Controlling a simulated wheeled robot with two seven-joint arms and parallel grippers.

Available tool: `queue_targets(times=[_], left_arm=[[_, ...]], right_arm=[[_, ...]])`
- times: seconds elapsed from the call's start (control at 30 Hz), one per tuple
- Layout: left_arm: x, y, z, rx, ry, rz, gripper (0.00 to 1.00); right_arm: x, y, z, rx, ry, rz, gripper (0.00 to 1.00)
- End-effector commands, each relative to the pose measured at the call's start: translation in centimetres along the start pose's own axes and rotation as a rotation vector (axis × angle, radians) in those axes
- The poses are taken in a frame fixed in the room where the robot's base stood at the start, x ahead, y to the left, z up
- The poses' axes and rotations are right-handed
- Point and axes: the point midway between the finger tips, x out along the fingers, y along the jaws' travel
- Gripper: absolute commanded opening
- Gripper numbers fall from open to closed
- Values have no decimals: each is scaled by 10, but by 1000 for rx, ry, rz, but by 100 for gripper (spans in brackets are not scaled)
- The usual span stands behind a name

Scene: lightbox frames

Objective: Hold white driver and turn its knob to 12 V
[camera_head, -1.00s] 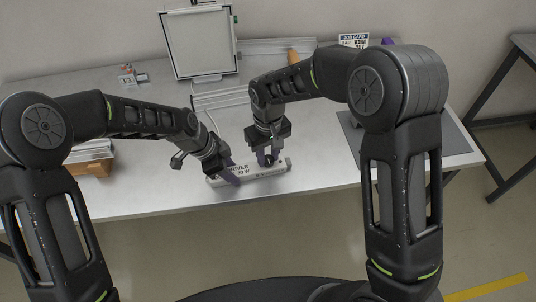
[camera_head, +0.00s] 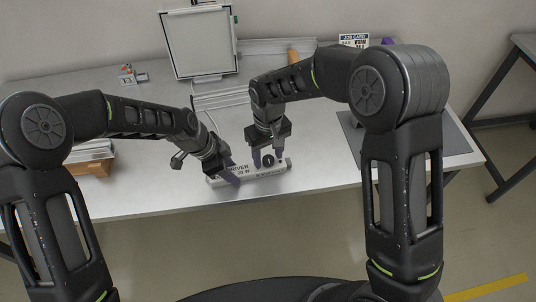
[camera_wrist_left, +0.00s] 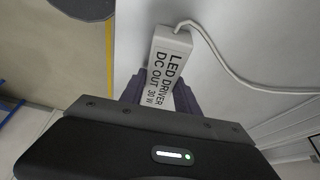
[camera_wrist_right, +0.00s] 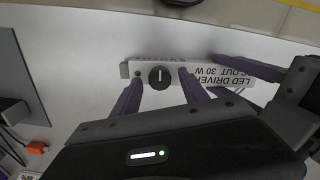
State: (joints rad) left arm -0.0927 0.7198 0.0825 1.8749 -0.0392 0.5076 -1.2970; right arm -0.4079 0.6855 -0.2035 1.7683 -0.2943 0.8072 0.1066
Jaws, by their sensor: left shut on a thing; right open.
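The white driver (camera_head: 250,177) lies along the front of the table, its label reading LED DRIVER, DC OUT 30 W. My left gripper (camera_head: 232,174) is shut on the driver near its labelled left part, and the driver also shows between the purple fingers in the left wrist view (camera_wrist_left: 162,75). The black round knob (camera_wrist_right: 159,77) has a white pointer line; the scale by it is too small to read. My right gripper (camera_head: 268,157) is open, its purple fingers on either side of the knob and apart from it. The knob also shows in the head view (camera_head: 268,160).
A white cable (camera_wrist_left: 225,70) leaves the driver's end. A framed white panel (camera_head: 200,45) and metal profiles stand at the back. A job card (camera_head: 353,40) and grey mat (camera_head: 452,142) are at the right. A cardboard box (camera_head: 92,165) sits at the left.

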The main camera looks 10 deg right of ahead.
Motion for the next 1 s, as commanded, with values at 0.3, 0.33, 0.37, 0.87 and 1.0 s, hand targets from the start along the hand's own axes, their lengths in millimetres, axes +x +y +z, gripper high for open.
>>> queue_targets(times=[0.3,0.33,0.37,0.87,1.0], left_arm=[[0,0,0,0,0,0,0],[0,0,0,0,0,0,0],[0,0,0,0,0,0,0],[0,0,0,0,0,0,0],[0,0,0,0,0,0,0]], right_arm=[[-42,0,-1,-1,5,0,52],[-48,0,-2,0,6,-1,52],[-54,0,-1,0,5,0,52],[-119,0,0,-1,1,0,52],[-119,0,0,-1,1,0,52]])
